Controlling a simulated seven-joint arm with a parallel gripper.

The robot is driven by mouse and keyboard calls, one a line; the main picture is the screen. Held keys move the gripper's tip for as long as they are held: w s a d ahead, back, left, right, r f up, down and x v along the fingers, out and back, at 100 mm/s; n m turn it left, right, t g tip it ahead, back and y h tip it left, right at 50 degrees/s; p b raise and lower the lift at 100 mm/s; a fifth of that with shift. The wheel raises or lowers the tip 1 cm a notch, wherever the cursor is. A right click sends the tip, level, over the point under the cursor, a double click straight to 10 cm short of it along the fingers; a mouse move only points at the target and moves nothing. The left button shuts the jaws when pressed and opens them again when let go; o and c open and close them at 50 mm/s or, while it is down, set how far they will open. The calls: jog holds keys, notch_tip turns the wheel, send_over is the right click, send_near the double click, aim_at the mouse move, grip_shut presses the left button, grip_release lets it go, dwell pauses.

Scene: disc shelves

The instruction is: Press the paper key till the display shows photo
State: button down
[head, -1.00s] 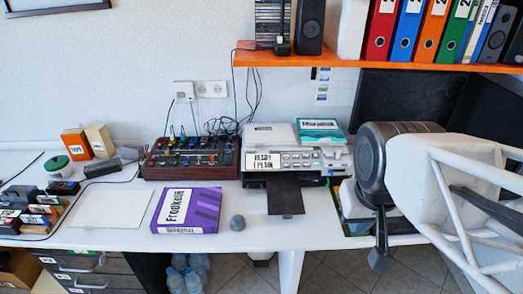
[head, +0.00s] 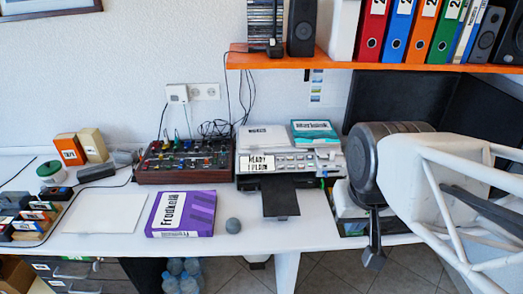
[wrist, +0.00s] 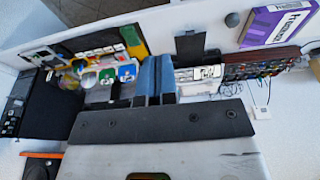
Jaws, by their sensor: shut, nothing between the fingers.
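The printer (head: 262,182) stands on the desk with its dark tray (head: 281,204) sticking out in front. Its small display (head: 258,164) reads "READY" with what looks like "PLAIN" below. Grey keys (head: 292,163) sit right of the display; their labels are too small to read, so I cannot tell which is the paper key. My gripper (head: 373,258) hangs right of the printer, apart from it, pointing down. In the wrist view its blue fingers (wrist: 155,75) are together and empty, and the printer's display (wrist: 205,72) shows beside them.
A teal box (head: 314,131) lies on top of the printer. An orange shelf (head: 330,62) with binders overhangs the back. Dark monitors (head: 400,95) stand behind my arm.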

aim_at(280, 158)
jog(key=w+a+f+m+t, duration=0.15)
jog(key=w+m, duration=0.25)
jog(key=w, duration=0.6)
jog(key=w+f+m+t, duration=0.1)
jog(key=w+m+t, duration=0.25)
jog(key=w, duration=0.55)
jog(key=w+f+m+t, duration=0.15)
jog(key=w+m, duration=0.35)
jog(key=w, duration=0.5)
jog(key=w+a+f+m+t+y, duration=0.1)
jog(key=w+a+f+m+t, duration=0.1)
jog(key=w+f+m, duration=0.3)
jog(key=w+a+f+m+t+y, duration=0.1)
jog(key=w+a+f+m+t, duration=0.2)
jog(key=w, duration=1.1)
jog(key=shift+w+f+m+y, duration=0.15)
jog(key=shift+f+m+y, duration=0.15)
jog(key=shift+f+m, duration=1.6)
jog(key=shift+f+n+t, duration=0.25)
jog(key=shift+f, duration=0.15)
jog(key=shift+w+f, duration=0.7)
jog(key=shift+f, duration=0.55)
jog(key=shift+w+f, duration=0.7)
jog(key=shift+f, duration=0.5)
jog(key=shift+w+f, duration=0.7)
jog(key=shift+f, duration=0.55)
jog(key=shift+f, duration=0.2)
jog(key=shift+w+f, duration=0.2)
